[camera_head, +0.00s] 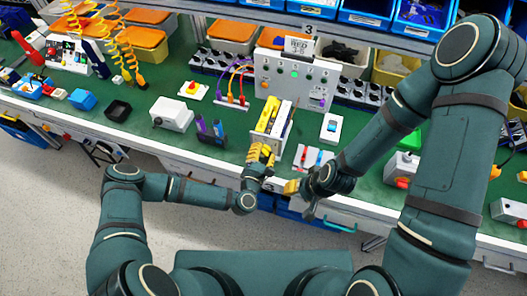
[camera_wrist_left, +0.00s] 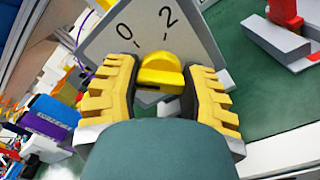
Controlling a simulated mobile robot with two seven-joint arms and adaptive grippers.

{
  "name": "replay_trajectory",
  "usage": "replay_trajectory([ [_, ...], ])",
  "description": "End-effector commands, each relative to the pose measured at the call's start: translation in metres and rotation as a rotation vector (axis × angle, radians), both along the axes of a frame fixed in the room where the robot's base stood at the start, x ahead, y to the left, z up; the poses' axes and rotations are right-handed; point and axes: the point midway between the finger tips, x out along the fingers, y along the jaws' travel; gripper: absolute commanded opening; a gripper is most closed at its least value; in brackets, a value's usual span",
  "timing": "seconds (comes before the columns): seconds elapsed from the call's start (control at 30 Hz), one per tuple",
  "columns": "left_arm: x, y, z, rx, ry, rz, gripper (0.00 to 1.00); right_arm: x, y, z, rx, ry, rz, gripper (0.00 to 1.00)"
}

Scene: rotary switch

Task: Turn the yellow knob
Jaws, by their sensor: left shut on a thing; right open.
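The yellow knob (camera_wrist_left: 160,72) is on a light grey panel (camera_wrist_left: 190,38) marked 0 and 2 in the left wrist view. My left gripper (camera_wrist_left: 160,85) has its yellow toothed fingers on either side of the knob and is shut on it. The knob's bar lies between the two marks' lower side. In the head view my left gripper (camera_head: 262,152) is at the front of the switch box (camera_head: 272,118), and hides the knob there. My right gripper (camera_head: 298,188) is open and empty, at the table's front edge to the right of the box.
The green bench (camera_head: 235,150) carries a white box (camera_head: 171,113), purple-handled tools (camera_head: 211,130) and a white switch with a blue button (camera_head: 331,128) near the switch box. A grey control panel (camera_head: 293,78) stands behind. Red and blue items (camera_head: 312,158) lie close to my right gripper.

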Motion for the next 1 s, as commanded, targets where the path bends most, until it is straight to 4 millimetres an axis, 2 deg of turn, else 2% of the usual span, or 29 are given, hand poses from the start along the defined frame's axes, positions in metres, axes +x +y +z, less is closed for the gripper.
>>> replay_trajectory([
  [0.27,0.000,0.000,-0.001,0.147,-0.049,-0.002,0.07,0.000,0.000,-0.007,-0.001,0.000,0.000,0.47],
  [1.0,0.001,0.000,0.001,0.808,-0.266,0.000,0.07,0.001,0.001,-0.020,-0.004,0.001,-0.001,0.47],
])
